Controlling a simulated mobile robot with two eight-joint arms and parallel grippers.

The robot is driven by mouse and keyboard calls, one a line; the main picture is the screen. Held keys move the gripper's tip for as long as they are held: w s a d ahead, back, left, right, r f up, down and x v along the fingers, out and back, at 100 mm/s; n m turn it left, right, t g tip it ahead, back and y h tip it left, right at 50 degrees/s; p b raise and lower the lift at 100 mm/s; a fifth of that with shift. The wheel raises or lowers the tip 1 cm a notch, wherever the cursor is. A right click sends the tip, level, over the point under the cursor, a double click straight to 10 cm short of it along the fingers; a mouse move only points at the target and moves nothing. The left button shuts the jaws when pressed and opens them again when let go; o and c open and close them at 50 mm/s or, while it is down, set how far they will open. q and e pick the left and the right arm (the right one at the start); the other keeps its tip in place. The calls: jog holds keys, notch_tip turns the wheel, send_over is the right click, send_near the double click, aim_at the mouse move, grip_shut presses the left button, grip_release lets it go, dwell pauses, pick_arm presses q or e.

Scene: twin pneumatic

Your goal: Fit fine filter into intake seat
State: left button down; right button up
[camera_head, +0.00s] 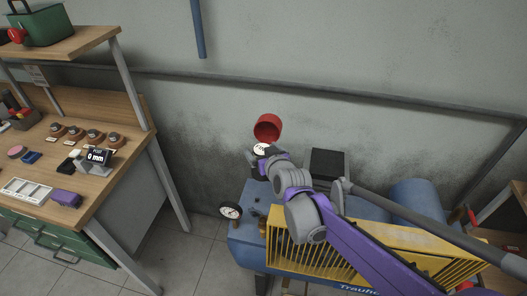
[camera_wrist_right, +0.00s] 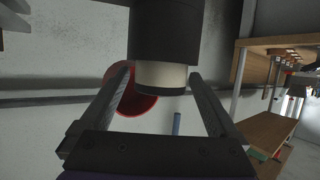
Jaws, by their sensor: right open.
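A pale round filter (camera_head: 261,149) with a printed top sits at the top of the dark intake housing on the blue compressor (camera_head: 245,243). In the right wrist view, which looks upside down, the filter (camera_wrist_right: 160,76) is a cream band with a dark rim, against the black housing (camera_wrist_right: 166,30). I cannot tell how deep it sits. My right gripper (camera_head: 263,163) is open, its fingers (camera_wrist_right: 160,80) apart on either side of the filter with visible gaps. A red cup (camera_head: 267,127) shows behind and above the filter. My left gripper is out of view.
My right arm crosses above the yellow guard (camera_head: 290,240). A pressure gauge (camera_head: 231,211) is at the compressor's left. The workbench at left holds several brown round parts (camera_head: 95,135), a "0 mm" display (camera_head: 97,156), a white tray (camera_head: 25,190) and a purple block (camera_head: 66,199).

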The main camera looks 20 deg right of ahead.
jog(key=shift+s+r, duration=0.1)
jog(key=shift+r, duration=0.2)
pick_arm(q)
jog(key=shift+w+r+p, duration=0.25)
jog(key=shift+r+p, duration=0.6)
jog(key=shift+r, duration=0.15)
pick_arm(e)
jog(key=v, duration=1.1)
jog(key=shift+s, duration=0.35)
jog(key=shift+a, duration=0.1)
